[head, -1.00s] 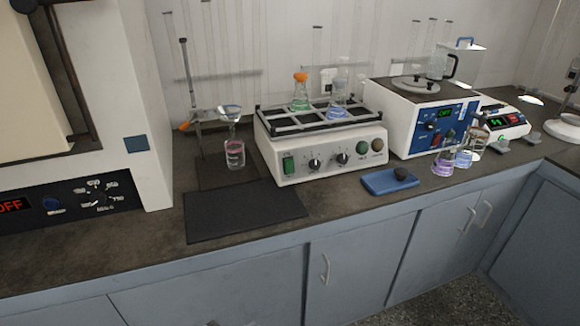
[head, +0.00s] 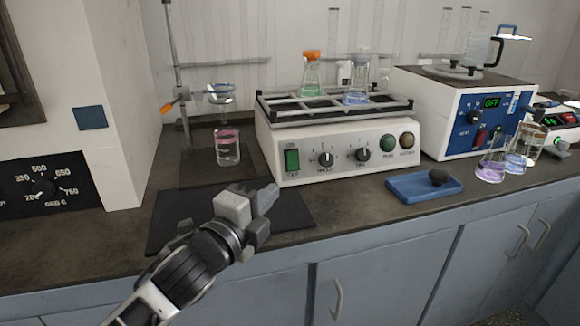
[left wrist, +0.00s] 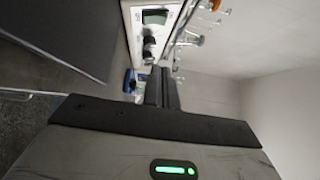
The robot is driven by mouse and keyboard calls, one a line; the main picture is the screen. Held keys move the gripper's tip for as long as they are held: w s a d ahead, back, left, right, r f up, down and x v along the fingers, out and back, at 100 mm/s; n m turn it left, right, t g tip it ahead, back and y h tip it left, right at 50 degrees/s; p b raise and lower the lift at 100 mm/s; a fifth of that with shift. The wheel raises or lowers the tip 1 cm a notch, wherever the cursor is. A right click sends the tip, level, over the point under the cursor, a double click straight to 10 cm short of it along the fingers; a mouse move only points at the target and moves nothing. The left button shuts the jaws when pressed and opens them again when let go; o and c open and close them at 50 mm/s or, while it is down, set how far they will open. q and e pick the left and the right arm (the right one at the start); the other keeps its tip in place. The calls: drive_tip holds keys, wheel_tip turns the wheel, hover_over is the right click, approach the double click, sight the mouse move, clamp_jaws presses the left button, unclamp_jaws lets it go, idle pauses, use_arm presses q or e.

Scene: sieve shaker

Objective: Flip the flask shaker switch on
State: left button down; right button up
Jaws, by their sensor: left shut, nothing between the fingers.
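The flask shaker (head: 340,150) is a white box on the bench with a black rack on top. Its green rocker switch (head: 292,161) is at the left end of its front panel, with two black knobs and two round buttons to the right. My left gripper (head: 270,194) is shut and empty, over the black mat, in front of and below the switch, apart from it. In the left wrist view the closed fingers (left wrist: 162,88) point toward the shaker front (left wrist: 150,30), where the switch shows at the top. My right gripper is not in view.
Two flasks, one with an orange cap (head: 311,75), stand in the shaker rack. A beaker with pink liquid (head: 227,148) stands left of the shaker. A blue tray (head: 408,190) lies in front on the right. Several flasks (head: 490,168) stand beyond, before a blue-fronted device (head: 462,118).

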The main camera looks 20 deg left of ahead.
use_arm(q)
drive_tip(key=shift+w, duration=0.15)
approach(298, 153)
drive_tip(key=d, duration=0.1)
drive_tip(key=w+d, duration=0.1)
drive_tip(key=d, duration=0.1)
drive_tip(key=shift+w+d, duration=0.15)
drive_tip(key=shift+w, duration=0.1)
drive_tip(key=w, duration=0.1)
drive_tip(key=w+a, duration=0.1)
drive_tip(key=w, duration=0.1)
drive_tip(key=shift+w+a+b, duration=0.15)
drive_tip(key=shift+a+b, duration=0.1)
drive_tip(key=shift+b, duration=0.15)
drive_tip(key=shift+w+a, duration=0.2)
drive_tip(key=shift+w, duration=0.1)
drive_tip(key=shift+w+a, duration=0.1)
drive_tip(key=shift+w, duration=0.05)
